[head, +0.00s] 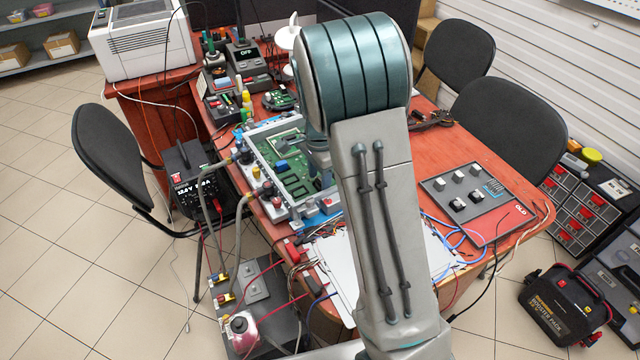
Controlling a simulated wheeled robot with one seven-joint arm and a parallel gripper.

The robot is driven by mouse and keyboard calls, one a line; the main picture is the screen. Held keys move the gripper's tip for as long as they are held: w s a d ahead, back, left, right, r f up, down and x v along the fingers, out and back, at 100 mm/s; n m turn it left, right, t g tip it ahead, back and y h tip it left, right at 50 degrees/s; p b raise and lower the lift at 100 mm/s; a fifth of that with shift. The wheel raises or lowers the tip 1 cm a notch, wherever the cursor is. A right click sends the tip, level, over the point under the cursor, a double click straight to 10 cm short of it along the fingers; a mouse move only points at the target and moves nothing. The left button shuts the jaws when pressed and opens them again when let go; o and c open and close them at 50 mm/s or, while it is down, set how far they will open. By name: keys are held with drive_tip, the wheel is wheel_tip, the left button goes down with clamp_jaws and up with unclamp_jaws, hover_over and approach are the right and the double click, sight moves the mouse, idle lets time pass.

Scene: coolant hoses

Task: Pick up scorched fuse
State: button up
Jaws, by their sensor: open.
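My arm rises through the middle of the head view and covers part of the red bench. Only a grey link end shows behind it, near the circuit board; my gripper's fingers are hidden, so nothing held can be seen. A green circuit board (268,152) sits in a light grey frame (283,214) left of my arm, with a blue part and pale parts on it. I cannot pick out a scorched fuse at this size; part of the board is behind my arm. A grey panel marked OLD (484,228) lies right of my arm, holding several small parts.
Loose wires and white sheets (335,268) lie at the bench's front. A black power supply (195,178) stands left of the frame. Black chairs (115,160) flank the bench. A booster pack (566,305) is on the floor at right.

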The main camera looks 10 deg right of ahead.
sight(319, 180)
drive_tip(key=shift+f, duration=0.1)
drive_tip(key=shift+c, duration=0.4)
clamp_jaws()
wheel_tip(319, 180, up, 4)
drive_tip(key=shift+r, duration=0.15)
drive_tip(key=d+r, duration=0.6)
drive_tip(key=d, duration=0.5)
drive_tip(key=shift+s+d+r+p, duration=0.35)
drive_tip(key=shift+s+r+p, duration=0.05)
drive_tip(key=shift+s, duration=0.05)
